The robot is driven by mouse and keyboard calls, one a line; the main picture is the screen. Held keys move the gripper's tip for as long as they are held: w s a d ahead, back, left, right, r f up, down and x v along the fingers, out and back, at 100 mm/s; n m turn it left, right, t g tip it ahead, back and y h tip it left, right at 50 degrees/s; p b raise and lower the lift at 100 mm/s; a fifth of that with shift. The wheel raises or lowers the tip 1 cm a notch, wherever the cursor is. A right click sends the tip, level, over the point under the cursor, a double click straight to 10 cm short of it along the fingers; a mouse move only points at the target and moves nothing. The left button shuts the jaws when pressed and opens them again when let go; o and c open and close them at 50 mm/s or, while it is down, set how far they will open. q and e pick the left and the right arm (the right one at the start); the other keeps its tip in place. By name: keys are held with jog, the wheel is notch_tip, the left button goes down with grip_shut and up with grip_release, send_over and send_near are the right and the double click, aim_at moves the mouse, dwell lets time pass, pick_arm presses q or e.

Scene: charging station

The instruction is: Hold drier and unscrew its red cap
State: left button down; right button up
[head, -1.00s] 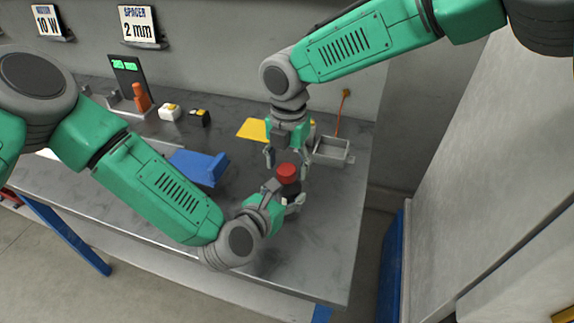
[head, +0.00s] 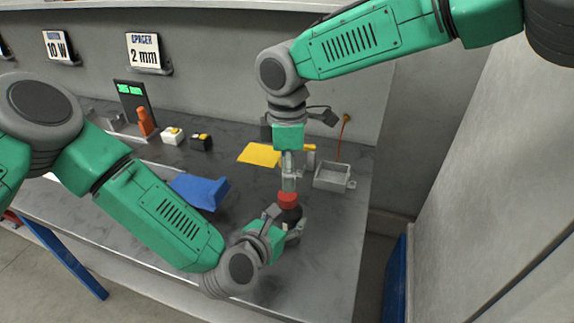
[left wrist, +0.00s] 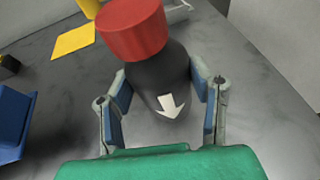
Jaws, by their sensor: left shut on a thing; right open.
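The drier is a dark grey, rounded body (left wrist: 160,75) with a white arrow on its side and a red cap (left wrist: 132,28) on top. In the head view the red cap (head: 288,199) sits on the dark body. My left gripper (head: 287,226) is shut around the drier's body, with one finger on each side in the left wrist view (left wrist: 160,92). My right gripper (head: 288,182) points straight down just above the red cap and is open. Its fingertips are close to the cap's top; whether they touch it I cannot tell.
A blue holder (head: 200,191) lies left of the drier. A yellow sheet (head: 259,154) and a grey metal tray (head: 334,177) are behind it. White and black blocks (head: 172,135) and an orange bottle (head: 145,122) stand farther back left. The tabletop right of the drier is clear.

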aim_at(288, 195)
jog(key=m, duration=0.4)
jog(key=shift+r, duration=0.35)
jog(key=m, duration=0.4)
jog(key=shift+a+r, duration=0.1)
jog(key=shift+r, duration=0.2)
jog(key=shift+m, duration=0.4)
jog(key=shift+s+f, duration=0.1)
jog(key=shift+f, duration=3.85)
jog(key=shift+c, duration=0.4)
grip_shut()
jog(key=shift+s, duration=0.1)
jog(key=shift+s+r, duration=0.1)
